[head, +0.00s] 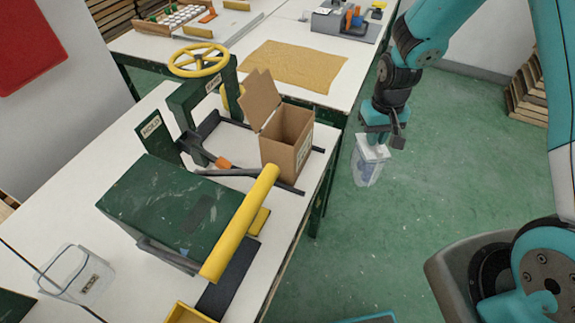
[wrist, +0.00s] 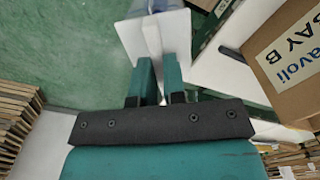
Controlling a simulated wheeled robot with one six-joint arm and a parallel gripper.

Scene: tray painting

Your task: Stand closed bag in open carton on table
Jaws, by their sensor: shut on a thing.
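My gripper (head: 377,137) is shut on a clear plastic bag (head: 367,167) with a white top and something bluish inside. The bag hangs upright over the floor, to the right of the table edge. In the wrist view my gripper (wrist: 154,70) pinches the bag's white top (wrist: 150,32); most of the bag is hidden or out of frame. The open brown carton (head: 285,148) stands on the white table (head: 105,197), left of the bag and apart from it, with a flap raised. The carton (wrist: 290,60) shows at the right in the wrist view, with printed lettering.
A green machine (head: 185,205) with a yellow bar (head: 240,222) and a yellow handwheel (head: 198,60) stands on the table beside the carton. A tan mat (head: 292,66) lies on the table behind. Green floor (head: 400,220) is clear below the bag.

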